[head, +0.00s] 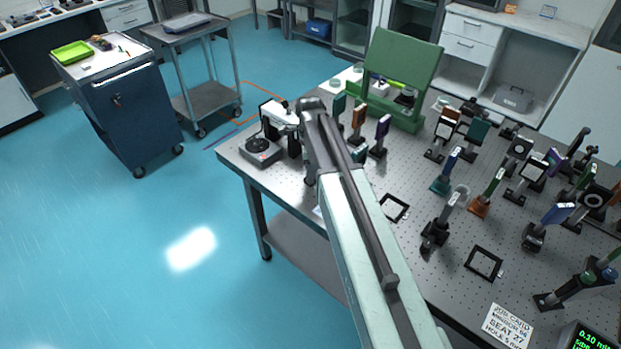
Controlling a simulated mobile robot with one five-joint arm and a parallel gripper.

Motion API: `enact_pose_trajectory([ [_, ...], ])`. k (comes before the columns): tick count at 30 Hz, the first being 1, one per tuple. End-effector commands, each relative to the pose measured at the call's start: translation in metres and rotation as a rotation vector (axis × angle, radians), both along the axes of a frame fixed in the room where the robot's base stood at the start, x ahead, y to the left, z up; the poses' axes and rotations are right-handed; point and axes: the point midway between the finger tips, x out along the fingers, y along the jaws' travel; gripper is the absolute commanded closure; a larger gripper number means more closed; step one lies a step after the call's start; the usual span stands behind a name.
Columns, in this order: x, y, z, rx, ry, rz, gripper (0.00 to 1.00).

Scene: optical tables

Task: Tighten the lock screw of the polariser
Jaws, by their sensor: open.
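I cannot tell for sure which mount is the polariser, and no lock screw can be made out at this size. Two dark mounts with round openings stand on the right of the perforated optical table (400,260): a larger round mount (594,199) near the right edge and a smaller round mount (519,147) further back. My arm reaches up from the bottom over the table's left part, well left of both. My gripper cannot be made out; the far end of my arm hides what lies behind it.
Several post-mounted optics crowd the table's right half. Black square frames (394,208) (484,263) lie flat. A microscope-like device (261,150) stands at the left corner, a green panel (401,70) at the back.

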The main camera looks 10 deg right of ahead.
Motion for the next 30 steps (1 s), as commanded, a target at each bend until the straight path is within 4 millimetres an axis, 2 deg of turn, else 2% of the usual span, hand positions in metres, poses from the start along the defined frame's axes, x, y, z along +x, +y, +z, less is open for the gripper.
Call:
enact_pose_trajectory([
  [6, -0.0001, -0.0005, -0.0003, 0.0, 0.0, 0.0, 0.52],
  [7, -0.0001, -0.0005, -0.0002, 0.0, 0.0, 0.0, 0.55],
  [12, 0.0, -0.0008, -0.0002, 0.0, 0.0, -0.001, 1.0],
  [23, 0.0, -0.0013, -0.0003, 0.0, 0.0, 0.039, 1.0],
  [30, -0.0002, -0.0016, -0.0003, 0.0, 0.0, 0.181, 1.0],
])
